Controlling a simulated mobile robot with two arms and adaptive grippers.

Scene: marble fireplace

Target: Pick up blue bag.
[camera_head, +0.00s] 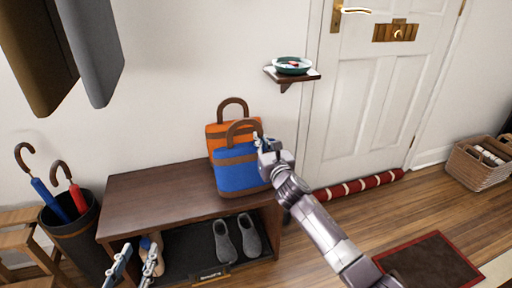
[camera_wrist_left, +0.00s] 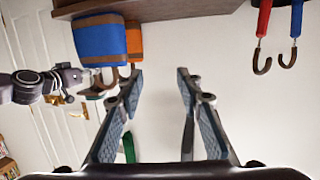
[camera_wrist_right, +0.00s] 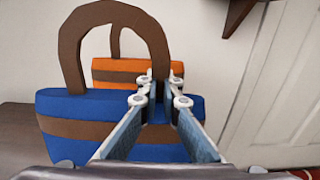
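The blue bag (camera_head: 240,177) has a brown band and an arched brown handle. It stands upright on the dark wooden bench (camera_head: 150,190), in front of an orange bag (camera_head: 215,130). My right gripper (camera_head: 258,140) is at the right leg of the blue bag's handle. In the right wrist view the handle leg lies between its close-set fingertips (camera_wrist_right: 162,88), which look closed on it; the blue bag (camera_wrist_right: 70,112) fills the lower left there. My left gripper (camera_head: 137,262) is open and empty, low in front of the bench's left part.
Grey shoes (camera_head: 238,240) sit on the bench's lower shelf. An umbrella stand (camera_head: 80,240) is at the left. A small wall shelf with a green bowl (camera_head: 292,66) is above right of the bags. A red draught stopper (camera_head: 360,186) lies along the door.

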